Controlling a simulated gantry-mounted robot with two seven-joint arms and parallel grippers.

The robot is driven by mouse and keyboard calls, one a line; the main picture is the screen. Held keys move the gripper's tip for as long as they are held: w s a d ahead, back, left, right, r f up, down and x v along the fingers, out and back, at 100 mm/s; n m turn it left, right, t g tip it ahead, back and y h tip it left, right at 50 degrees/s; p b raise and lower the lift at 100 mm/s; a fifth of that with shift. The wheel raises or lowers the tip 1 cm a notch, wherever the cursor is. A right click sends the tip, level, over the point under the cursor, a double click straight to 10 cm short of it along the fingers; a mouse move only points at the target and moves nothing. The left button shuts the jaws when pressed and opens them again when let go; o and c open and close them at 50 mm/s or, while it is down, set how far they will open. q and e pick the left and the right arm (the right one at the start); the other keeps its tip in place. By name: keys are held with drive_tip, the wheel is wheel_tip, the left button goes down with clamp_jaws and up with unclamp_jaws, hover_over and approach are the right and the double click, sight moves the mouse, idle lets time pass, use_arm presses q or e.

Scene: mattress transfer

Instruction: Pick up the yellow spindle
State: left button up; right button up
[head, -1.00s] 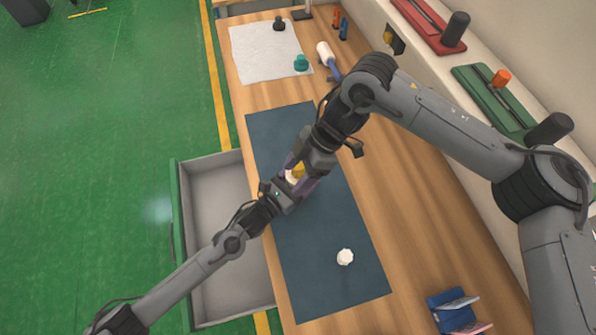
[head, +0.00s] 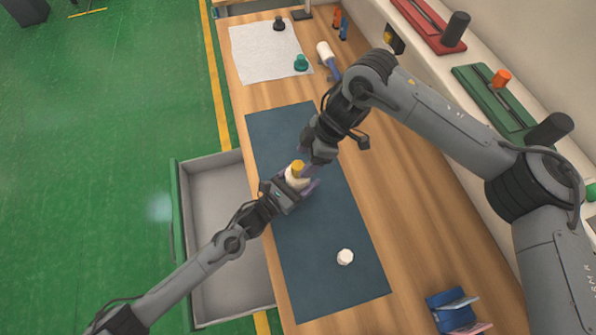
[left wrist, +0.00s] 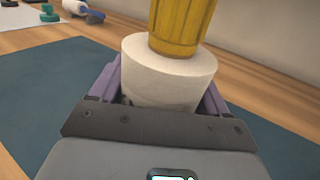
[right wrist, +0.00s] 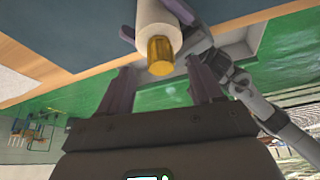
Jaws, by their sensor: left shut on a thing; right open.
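The yellow spindle (head: 298,166) shows as a ribbed yellow part rising from a thick white cylinder (head: 295,179). In the left wrist view the yellow part (left wrist: 182,24) stands on the white cylinder (left wrist: 165,75), between purple fingers. My left gripper (head: 302,186) is shut around the white cylinder, over the blue mat. My right gripper (head: 307,163) is open and empty, just beyond the yellow part. In the right wrist view the yellow end (right wrist: 160,55) points towards the gap between my open right fingers (right wrist: 164,85).
A dark blue mat (head: 330,225) covers the bench middle, with a white round piece (head: 345,257) on it. An open grey drawer (head: 215,215) lies left. A white cloth (head: 262,60) bears black (head: 279,24) and teal (head: 301,63) pieces. A blue holder (head: 455,310) stands lower right.

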sight(300, 165)
drive_tip(key=shift+x, duration=2.25)
drive_tip(key=shift+a+r, duration=0.1)
drive_tip(key=shift+a, duration=0.05)
clamp_jaws()
